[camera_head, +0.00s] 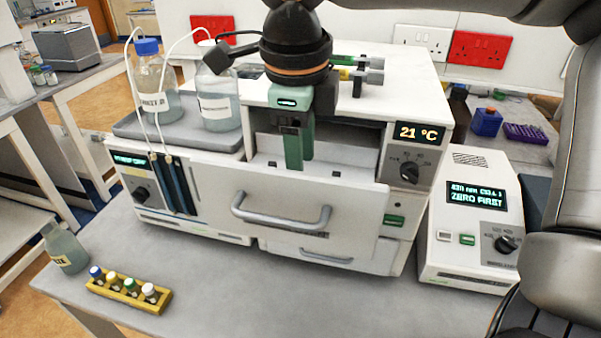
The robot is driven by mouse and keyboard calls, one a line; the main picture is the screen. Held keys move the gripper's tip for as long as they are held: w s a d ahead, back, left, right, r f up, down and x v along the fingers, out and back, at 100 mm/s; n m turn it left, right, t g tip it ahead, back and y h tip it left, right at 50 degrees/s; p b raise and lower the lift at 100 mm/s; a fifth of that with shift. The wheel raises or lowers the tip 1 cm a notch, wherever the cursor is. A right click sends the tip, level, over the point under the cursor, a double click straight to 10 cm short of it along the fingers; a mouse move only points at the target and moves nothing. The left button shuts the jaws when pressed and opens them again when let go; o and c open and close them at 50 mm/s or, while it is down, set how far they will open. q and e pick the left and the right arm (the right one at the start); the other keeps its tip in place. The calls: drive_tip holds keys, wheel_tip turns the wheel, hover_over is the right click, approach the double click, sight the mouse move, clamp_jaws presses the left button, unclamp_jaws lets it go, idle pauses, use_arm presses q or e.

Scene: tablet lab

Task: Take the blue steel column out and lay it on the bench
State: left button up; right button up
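The white oven unit with a 21 °C display (418,134) stands on the grey bench (270,295). Its upper drawer (352,212) is pulled out, with a bar handle across its front. My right gripper (299,168) points down into the drawer, its green fingertips behind the front panel. I cannot tell whether the fingers are open or hold anything. I cannot make out the blue steel column; the front panel and gripper hide much of the drawer's inside. My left gripper is not in view.
Two tubed bottles (156,90) stand in a grey tray (127,126) left of the drawer. A yellow vial rack (128,290) and a small bottle (66,252) sit at the bench's front left. A white instrument (470,225) stands right. The front middle bench is clear.

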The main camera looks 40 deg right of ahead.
wheel_tip(320, 180, down, 2)
drive_tip(key=shift+w+d, duration=0.1)
drive_tip(key=shift+w, duration=0.05)
clamp_jaws()
idle(0.4)
